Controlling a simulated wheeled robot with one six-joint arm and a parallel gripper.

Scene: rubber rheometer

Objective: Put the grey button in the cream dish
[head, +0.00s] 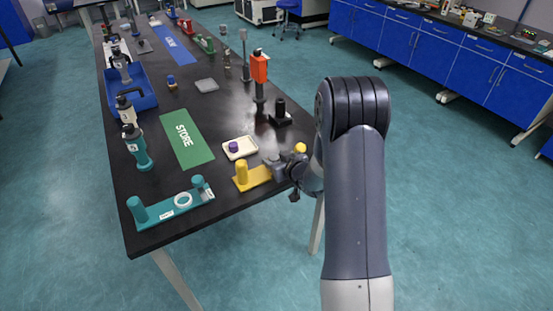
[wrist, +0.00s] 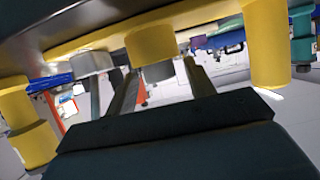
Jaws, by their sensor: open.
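The cream dish (head: 250,153) lies on the black table just behind the yellow stand, with a purple button (head: 233,146) in it. My gripper (head: 279,167) is at the right part of the yellow stand (head: 249,182) and hides much of it in the head view. In the wrist view, tilted and seemingly inverted, the stand's yellow posts hang down, and my open gripper (wrist: 157,85) has a finger on either side of a yellow socket with a grey end (wrist: 156,72). This may be the grey button; a light grey cylinder (wrist: 92,62) shows left of it.
A teal stand (head: 175,207) with a white ring is at the table's front left. A black device (head: 280,115) and an orange-headed one (head: 259,70) stand behind the dish.

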